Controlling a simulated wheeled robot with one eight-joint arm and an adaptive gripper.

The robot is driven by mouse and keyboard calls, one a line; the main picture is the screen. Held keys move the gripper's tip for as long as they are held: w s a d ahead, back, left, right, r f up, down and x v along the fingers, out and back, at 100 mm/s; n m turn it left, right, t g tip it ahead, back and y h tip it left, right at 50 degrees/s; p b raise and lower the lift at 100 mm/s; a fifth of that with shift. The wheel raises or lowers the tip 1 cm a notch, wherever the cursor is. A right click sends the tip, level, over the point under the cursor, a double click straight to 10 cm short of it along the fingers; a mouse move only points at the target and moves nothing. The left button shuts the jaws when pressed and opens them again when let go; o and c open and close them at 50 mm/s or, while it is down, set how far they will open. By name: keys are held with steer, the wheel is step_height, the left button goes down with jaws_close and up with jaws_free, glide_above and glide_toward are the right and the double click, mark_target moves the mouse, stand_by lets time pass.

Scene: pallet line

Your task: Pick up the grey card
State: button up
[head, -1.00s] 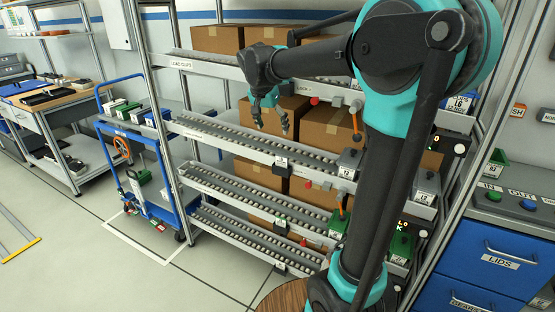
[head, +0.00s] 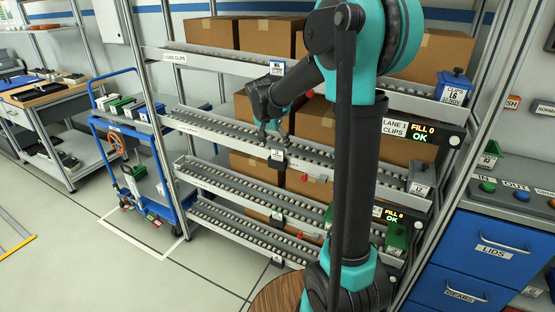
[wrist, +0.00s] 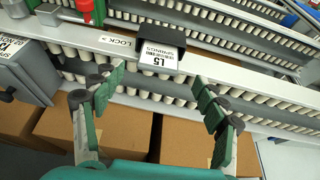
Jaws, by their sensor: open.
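The grey card (wrist: 160,54) hangs on the rail of the middle roller lane. In the wrist view it shows a dark grey top and a white face reading L5. In the head view it is the small grey tag (head: 277,158) just below my gripper (head: 270,135). In the wrist view my gripper (wrist: 158,80) is open, with one green finger on each side of the card's lower part. The fingers look apart from the card. Whether the fingertips are level with it in depth I cannot tell.
Another small card (head: 277,216) hangs on the lane below. A grey bin (head: 421,176) stands at the middle lane's right end. Cardboard boxes (head: 266,37) sit behind the lanes. A blue cart (head: 150,150) stands at left.

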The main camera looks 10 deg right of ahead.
mark_target(277, 149)
steer(key=x, duration=0.4)
steer(key=shift+d, duration=0.2)
steer(key=shift+c, duration=0.3)
steer(key=c, duration=1)
